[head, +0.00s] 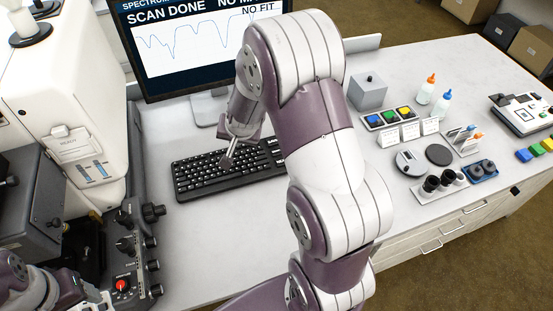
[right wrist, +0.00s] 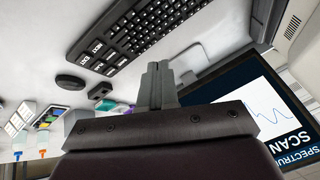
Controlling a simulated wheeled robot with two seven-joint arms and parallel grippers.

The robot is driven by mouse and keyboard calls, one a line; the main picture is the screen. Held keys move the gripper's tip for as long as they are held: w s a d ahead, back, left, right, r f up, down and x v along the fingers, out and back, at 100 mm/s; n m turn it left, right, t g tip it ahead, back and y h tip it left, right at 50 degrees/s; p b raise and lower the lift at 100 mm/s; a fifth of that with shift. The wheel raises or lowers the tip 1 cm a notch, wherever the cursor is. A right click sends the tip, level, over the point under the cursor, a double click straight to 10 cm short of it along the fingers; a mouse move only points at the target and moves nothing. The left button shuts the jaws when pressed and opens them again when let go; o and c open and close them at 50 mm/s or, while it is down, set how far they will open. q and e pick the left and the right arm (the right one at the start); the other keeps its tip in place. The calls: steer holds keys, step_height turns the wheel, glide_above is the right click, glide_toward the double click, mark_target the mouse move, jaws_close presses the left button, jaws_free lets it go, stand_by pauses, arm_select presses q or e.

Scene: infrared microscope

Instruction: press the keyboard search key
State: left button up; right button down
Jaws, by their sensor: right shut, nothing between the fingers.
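The black keyboard (head: 205,178) lies on the white bench in front of the monitor; my right arm covers its right end. My right gripper (head: 228,162) is over the keyboard, pointing down, its fingers shut and empty. In the right wrist view the gripper (right wrist: 155,82) is shut in front of the keyboard (right wrist: 140,28). I cannot tell whether the fingertips touch any key.
The monitor (head: 180,55) reads "SCAN DONE" and "NO FIT" above a curve. The white microscope (head: 50,75) and a control box with knobs (head: 125,250) stand at left. A grey box (head: 368,92), bottles and colored blocks stand at right. Bench in front of the keyboard is clear.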

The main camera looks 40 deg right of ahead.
arm_select(q)
step_height(320, 180, down, 6)
steer(key=b, duration=0.4)
steer(key=shift+s+r, duration=0.1)
steer(key=shift+r, duration=0.05)
arm_select(e)
steer(key=w+d+f+m+h, duration=0.2)
steer(key=d+f+m, duration=0.2)
steer(key=d, duration=0.4)
steer(key=w+d+f+m+t+h, duration=0.1)
steer(key=w+d+f+m+h, duration=0.1)
steer(key=d, duration=0.7)
step_height(320, 180, down, 4)
steer(key=m+h, duration=0.1)
steer(key=m, duration=0.1)
steer(key=shift+w+m, duration=0.4)
steer(key=b, duration=0.8)
glide_above(277, 153)
step_height(277, 153, down, 8)
steer(key=shift+r, duration=0.2)
arm_select(q)
step_height(277, 153, down, 8)
arm_select(e)
steer(key=shift+f, duration=0.5)
arm_select(q)
steer(key=shift+b, duration=0.3)
steer(key=shift+f, duration=0.45)
arm_select(e)
steer(key=shift+f, duration=0.4)
